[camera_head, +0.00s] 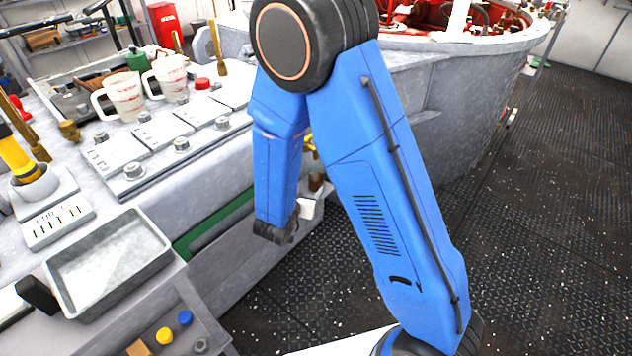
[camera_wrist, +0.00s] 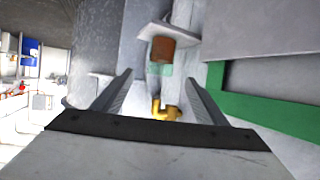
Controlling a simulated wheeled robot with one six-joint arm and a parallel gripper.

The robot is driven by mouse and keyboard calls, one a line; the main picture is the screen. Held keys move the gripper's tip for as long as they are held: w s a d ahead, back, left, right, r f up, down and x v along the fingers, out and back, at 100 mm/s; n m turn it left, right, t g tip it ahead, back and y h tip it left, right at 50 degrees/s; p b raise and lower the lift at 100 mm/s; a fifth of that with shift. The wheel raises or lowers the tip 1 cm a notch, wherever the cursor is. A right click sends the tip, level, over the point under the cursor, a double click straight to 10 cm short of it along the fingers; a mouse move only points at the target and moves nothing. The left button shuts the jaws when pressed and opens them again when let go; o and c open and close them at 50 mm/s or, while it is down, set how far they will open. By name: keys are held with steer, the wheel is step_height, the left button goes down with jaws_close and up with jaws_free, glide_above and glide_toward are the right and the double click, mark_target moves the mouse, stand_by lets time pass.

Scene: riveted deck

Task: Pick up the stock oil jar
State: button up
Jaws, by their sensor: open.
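A small jar with a brown upper part (camera_wrist: 162,48) and a pale green, see-through part (camera_wrist: 160,69) shows ahead in the wrist view, against a small grey ledge. I take it for the stock oil jar, but no label is readable. In the head view, a small brown piece (camera_head: 316,181) beside my arm looks like the same jar, mostly hidden. My gripper (camera_wrist: 160,79) is open and empty, its two fingers spread either side of the line to the jar. The jar appears beyond the fingertips, not touched. A brass tap-like fitting (camera_wrist: 165,111) shows between the fingers.
A green strip (camera_wrist: 275,115) runs along the grey wall right of the fingers. In the head view, a grey tray (camera_head: 70,290), white measuring jugs (camera_head: 124,98) and a console with knobs (camera_head: 145,150) stand left. Dark deck floor (camera_head: 530,220) lies open at right.

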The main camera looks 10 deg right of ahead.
glide_toward(318, 174)
steer(key=x, duration=0.5)
steer(key=shift+d+f, duration=0.1)
steer(key=shift+d, duration=0.1)
steer(key=shift+x, duration=2.85)
steer(key=shift+w+a, duration=0.1)
steer(key=shift+a, duration=0.05)
steer(key=c, duration=1.3)
